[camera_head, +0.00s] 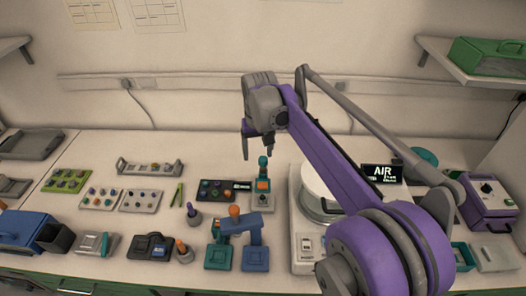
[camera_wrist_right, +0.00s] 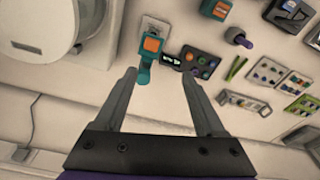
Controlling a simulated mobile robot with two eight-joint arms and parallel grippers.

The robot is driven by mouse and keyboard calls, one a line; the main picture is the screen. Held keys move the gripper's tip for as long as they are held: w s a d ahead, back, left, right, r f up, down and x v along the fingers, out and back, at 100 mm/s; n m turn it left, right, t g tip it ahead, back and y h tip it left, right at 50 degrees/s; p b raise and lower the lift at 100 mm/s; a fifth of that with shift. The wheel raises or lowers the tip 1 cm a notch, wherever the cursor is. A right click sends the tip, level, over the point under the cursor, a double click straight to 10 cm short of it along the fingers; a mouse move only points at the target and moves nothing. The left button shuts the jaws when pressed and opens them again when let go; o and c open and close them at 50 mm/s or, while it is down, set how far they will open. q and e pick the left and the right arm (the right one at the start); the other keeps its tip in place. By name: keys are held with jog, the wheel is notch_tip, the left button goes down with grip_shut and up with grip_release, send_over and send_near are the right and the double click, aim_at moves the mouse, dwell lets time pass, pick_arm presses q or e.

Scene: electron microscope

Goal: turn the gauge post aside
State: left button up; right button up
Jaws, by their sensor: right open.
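A teal post with an orange block (camera_head: 263,184) stands on a small grey base, left of the white round instrument (camera_head: 316,190); I take it as the gauge post. It also shows in the right wrist view (camera_wrist_right: 151,45), with its teal end between the lines of my fingers. My right gripper (camera_head: 257,148) is open and empty, in the air above and behind the post in the head view. In the right wrist view my right gripper (camera_wrist_right: 159,74) has both fingers apart with nothing held. My left gripper is not in view.
A dark panel with coloured knobs (camera_head: 216,190) lies left of the post. A blue and teal stand with an orange ball (camera_head: 237,229) is in front. A black AIR sign (camera_head: 381,173) and a purple box (camera_head: 487,203) are at right. The bench behind the post is clear.

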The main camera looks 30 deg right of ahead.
jog(key=m+g, duration=0.1)
send_over(263, 159)
notch_tip(263, 159, down, 11)
jog(key=shift+w+d+r, duration=0.1)
dwell(0.3)
grip_shut()
dwell(1.3)
